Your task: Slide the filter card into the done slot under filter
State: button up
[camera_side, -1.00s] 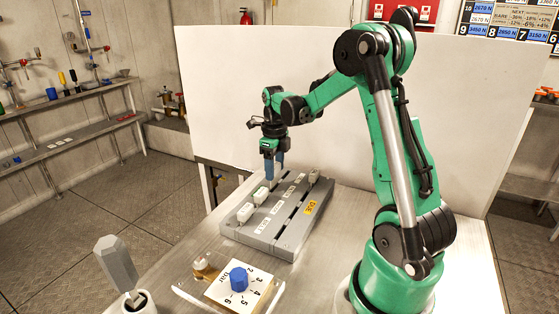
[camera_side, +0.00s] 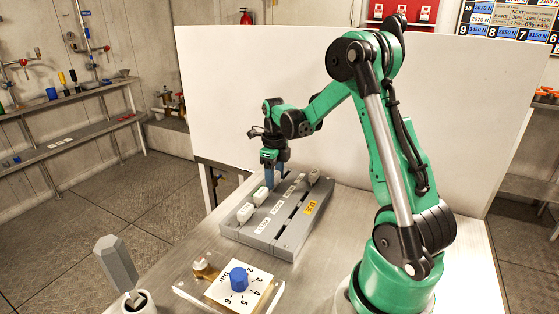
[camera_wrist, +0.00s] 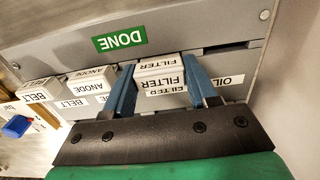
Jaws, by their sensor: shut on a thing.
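The filter card (camera_wrist: 160,72), a white block marked FILTER, sits between the two blue fingers of my gripper (camera_wrist: 162,88) in the wrist view. My gripper (camera_side: 273,183) is shut on it and points down at the left row of the grey rack (camera_side: 262,240). The card is at the row beside the green DONE label (camera_wrist: 119,38), directly behind the flat FILTER label (camera_wrist: 166,93). I cannot tell whether it is fully seated. In the side view the fingers mostly hide it.
The anode card (camera_wrist: 91,76) and belt card (camera_wrist: 39,91) stand in the same row. Another card (camera_side: 314,177) stands at the far end near the yellow DUE label (camera_side: 311,207). A blue knob (camera_side: 239,278) and grey handle (camera_side: 116,262) stand in front.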

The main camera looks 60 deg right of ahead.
jog(key=shift+f, duration=0.35)
jog(key=o, duration=1.2)
jog(key=shift+r, duration=0.1)
jog(key=shift+r, duration=2.7)
jog(key=shift+a, duration=0.1)
